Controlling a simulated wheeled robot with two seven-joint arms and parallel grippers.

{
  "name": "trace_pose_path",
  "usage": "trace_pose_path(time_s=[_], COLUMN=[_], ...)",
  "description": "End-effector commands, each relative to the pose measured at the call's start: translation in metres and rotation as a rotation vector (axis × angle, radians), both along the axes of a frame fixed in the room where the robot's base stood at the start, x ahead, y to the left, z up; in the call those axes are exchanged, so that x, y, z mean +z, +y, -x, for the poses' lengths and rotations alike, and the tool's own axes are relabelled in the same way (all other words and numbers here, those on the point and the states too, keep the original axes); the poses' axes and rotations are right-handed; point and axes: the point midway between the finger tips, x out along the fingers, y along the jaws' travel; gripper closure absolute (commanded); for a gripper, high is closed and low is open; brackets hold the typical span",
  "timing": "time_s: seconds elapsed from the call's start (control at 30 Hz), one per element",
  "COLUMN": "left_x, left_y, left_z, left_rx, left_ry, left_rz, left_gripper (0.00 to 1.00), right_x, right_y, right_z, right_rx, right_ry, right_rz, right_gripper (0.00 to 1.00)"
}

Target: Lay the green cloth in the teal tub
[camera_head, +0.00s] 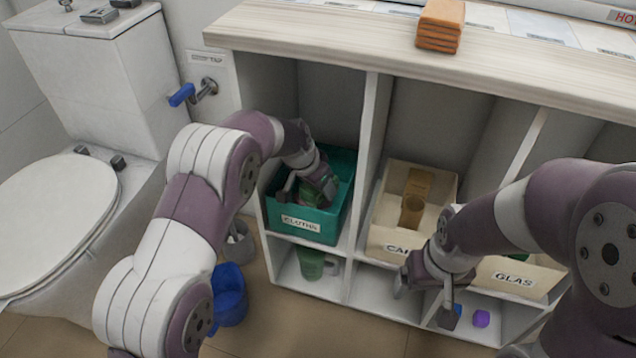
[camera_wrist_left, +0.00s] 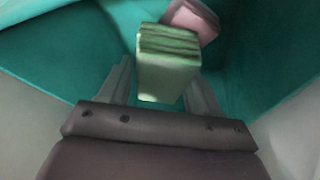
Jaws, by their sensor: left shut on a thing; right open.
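The teal tub (camera_head: 314,228), labelled as cloths, stands in the left compartment of the shelf unit. My left gripper (camera_head: 308,192) reaches down into the tub. It is shut on the green cloth (camera_wrist_left: 168,72), a folded stack seen between the fingers in the left wrist view. The tub's teal wall (camera_wrist_left: 255,65) surrounds it there. I cannot tell whether the cloth touches the tub's floor. A pink folded cloth (camera_wrist_left: 192,18) lies in the tub just beyond the green one. My right gripper (camera_head: 424,305) is open and empty in front of the lower right shelves.
A cream bin (camera_head: 390,243) with a brown item stands right of the tub, and a glass-labelled bin (camera_head: 518,277) beyond it. A green mug (camera_head: 312,263) sits below the tub. Orange cloths (camera_head: 440,25) lie on the countertop. A blue bucket (camera_head: 229,295) stands on the floor.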

Motion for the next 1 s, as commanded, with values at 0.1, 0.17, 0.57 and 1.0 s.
trace_pose_path(time_s=[0.1, 0.17, 0.57, 1.0], left_x=[-0.004, -0.006, -0.007, 0.081], left_y=[0.0, 0.0, 0.0, 0.019], left_z=[0.0, 0.0, 0.0, 0.021], left_rx=[0.0, 0.0, 0.0, 0.0], left_ry=[0.0, 0.0, -0.001, -0.003], left_rz=[0.0, 0.0, 0.001, 0.001], left_gripper=[0.72, 0.72, 0.11, 0.11], right_x=[-0.002, -0.003, -0.003, 0.04], right_y=[0.0, 0.0, 0.0, 0.0], right_z=[0.0, 0.0, 0.0, 0.0], right_rx=[0.0, 0.0, 0.0, 0.0], right_ry=[0.0, 0.0, 0.0, 0.0], right_rz=[0.0, 0.0, 0.0, 0.0], right_gripper=[0.11, 0.11, 0.11, 0.11])
